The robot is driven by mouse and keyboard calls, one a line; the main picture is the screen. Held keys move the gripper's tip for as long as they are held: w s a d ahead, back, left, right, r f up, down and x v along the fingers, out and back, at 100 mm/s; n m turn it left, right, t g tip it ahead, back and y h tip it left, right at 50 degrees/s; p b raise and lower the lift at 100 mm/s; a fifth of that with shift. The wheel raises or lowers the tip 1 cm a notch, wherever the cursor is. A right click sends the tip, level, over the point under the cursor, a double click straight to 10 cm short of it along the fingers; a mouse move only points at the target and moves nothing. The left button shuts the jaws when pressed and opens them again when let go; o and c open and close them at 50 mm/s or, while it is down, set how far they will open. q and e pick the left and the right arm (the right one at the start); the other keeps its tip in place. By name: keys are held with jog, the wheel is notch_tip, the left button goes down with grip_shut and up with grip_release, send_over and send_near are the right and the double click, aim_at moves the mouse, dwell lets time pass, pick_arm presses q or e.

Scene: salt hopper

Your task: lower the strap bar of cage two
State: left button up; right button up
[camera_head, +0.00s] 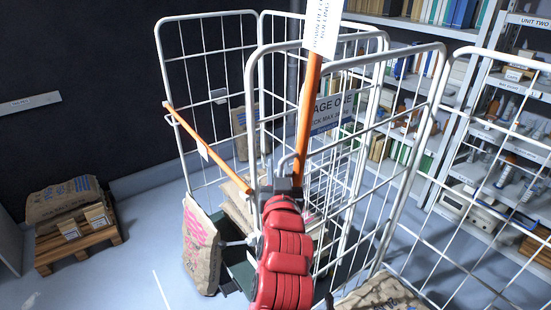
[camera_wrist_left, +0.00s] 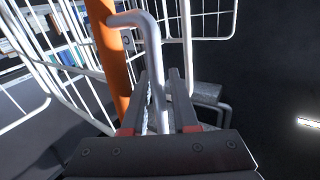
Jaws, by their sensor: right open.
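An orange strap bar (camera_head: 308,120) stands nearly upright at the front cage (camera_head: 440,90), with a white tag (camera_head: 324,25) at its top. The bar also shows in the left wrist view (camera_wrist_left: 110,50), beside a bent white handle (camera_wrist_left: 155,45). My left gripper (camera_head: 283,183), on its red arm, is at the bar's lower part. In the left wrist view its two fingers (camera_wrist_left: 161,95) lie close on both sides of the handle and look shut on it. A second orange bar (camera_head: 215,152) slopes down to the right across the cage behind. My right gripper is not in view.
A paper sack (camera_head: 201,245) leans at the cage's left, and more sacks (camera_head: 240,205) lie inside. A wooden pallet (camera_head: 80,245) with a sack stands at the far left. Loaded shelves (camera_head: 500,140) stand behind at right. The floor between pallet and cage is clear.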

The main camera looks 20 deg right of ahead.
pick_arm(q)
jog(key=shift+s+r, duration=0.15)
jog(key=shift+s, duration=0.2)
jog(key=shift+c, duration=0.2)
grip_shut()
jog(key=shift+w, duration=0.1)
dwell(0.9)
